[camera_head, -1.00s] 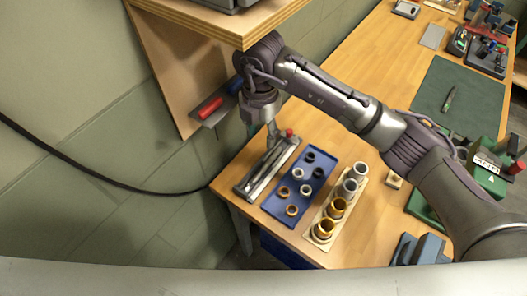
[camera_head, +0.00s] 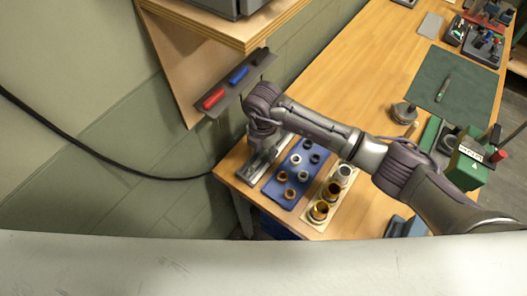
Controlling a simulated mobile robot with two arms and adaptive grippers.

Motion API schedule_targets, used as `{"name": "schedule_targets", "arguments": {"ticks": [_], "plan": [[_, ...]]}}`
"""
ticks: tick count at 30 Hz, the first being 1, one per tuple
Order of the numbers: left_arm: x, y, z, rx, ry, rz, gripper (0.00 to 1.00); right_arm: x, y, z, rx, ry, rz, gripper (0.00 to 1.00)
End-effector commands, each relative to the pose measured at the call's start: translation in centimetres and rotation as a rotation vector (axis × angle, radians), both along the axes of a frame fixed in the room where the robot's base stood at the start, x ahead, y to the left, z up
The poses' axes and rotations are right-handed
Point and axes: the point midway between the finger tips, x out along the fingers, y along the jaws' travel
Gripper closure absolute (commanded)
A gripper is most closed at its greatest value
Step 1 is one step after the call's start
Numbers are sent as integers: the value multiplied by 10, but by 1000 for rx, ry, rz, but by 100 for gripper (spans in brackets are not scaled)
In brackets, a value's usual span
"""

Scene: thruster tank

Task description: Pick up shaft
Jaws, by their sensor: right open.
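My right gripper (camera_head: 268,150) points down over a narrow grey metal rack (camera_head: 257,172) at the near left corner of the wooden bench. Its fingers are small and partly hidden by the wrist; it is open. The rack appears to hold long metal pieces, but I cannot make out a separate shaft among them. The gripper and wrist cover the rack's far end. I cannot tell whether the fingers touch anything there. My left gripper is not in view.
Right of the rack, a blue tray (camera_head: 279,200) holds several rings, and a pale block (camera_head: 309,219) holds gold and silver bushings. A wall shelf (camera_head: 222,28) and a holder with red and blue handles (camera_head: 230,96) stand close left. The bench middle (camera_head: 362,75) is clear.

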Motion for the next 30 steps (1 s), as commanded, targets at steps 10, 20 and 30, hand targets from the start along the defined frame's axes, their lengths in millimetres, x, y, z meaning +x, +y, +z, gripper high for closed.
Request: {"name": "schedule_targets", "arguments": {"ticks": [10,20,30], "plan": [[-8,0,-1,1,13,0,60,0,1,0,1,-1,1,78],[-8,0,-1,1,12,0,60,0,1,0,2,-1,1,100],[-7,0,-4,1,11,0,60,1,1,6,4,-3,2,100]]}}
